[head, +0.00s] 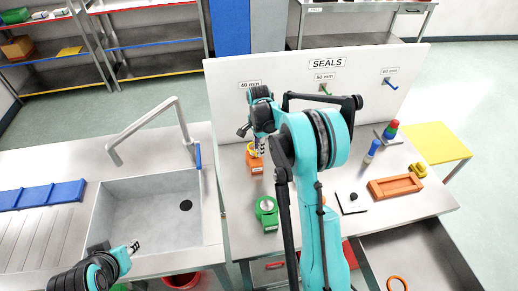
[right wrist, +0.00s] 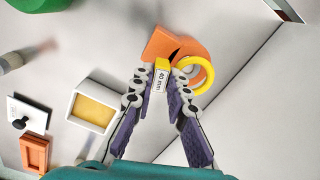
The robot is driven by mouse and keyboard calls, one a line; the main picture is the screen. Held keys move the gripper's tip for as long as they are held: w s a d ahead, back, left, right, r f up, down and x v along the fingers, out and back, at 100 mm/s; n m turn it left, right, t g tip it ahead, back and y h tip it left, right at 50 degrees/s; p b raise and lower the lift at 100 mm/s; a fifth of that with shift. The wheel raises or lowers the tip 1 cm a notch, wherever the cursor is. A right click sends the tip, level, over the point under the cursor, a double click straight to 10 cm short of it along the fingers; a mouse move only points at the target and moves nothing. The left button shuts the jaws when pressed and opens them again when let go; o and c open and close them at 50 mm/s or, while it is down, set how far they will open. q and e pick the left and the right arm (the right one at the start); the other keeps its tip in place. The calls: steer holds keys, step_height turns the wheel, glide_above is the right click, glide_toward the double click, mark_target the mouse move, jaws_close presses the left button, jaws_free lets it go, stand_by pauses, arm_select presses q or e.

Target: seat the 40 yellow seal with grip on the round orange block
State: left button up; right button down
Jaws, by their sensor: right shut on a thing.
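The yellow seal (right wrist: 195,75) is a ring with a grip labelled "40 mm". My right gripper (right wrist: 163,80) is shut on that grip, between its purple-padded fingers. The round orange block (right wrist: 160,43) lies just beyond the fingertips; the ring overlaps its right part, and orange shows inside the ring. I cannot tell whether the ring touches the block or hangs above it. In the head view the block (head: 256,168) stands on the table below the seal (head: 252,150), which the gripper partly hides. My left gripper (head: 134,247) is over the sink's front edge, its jaws too small to judge.
A green round block (head: 267,212) stands nearer the front. An orange tray (head: 396,187), a plate with a black knob (head: 352,203) and a blue marker-like item (head: 373,149) are to the right. The "SEALS" board (head: 290,85) rises close behind. An open drawer (head: 420,255) juts out front right.

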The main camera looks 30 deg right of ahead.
steer(key=shift+f+b, duration=0.45)
steer(key=shift+f, duration=0.05)
steer(key=shift+b, duration=0.3)
stand_by(1.8)
steer(key=shift+f+b, duration=0.3)
stand_by(2.0)
steer(key=shift+f+b, duration=0.65)
steer(key=shift+b, duration=0.1)
steer(key=c, duration=1.4)
jaws_free()
steer(key=shift+c, duration=0.2)
steer(key=shift+r, duration=0.2)
steer(key=shift+r+p, duration=2.2)
steer(key=shift+r, duration=1.2)
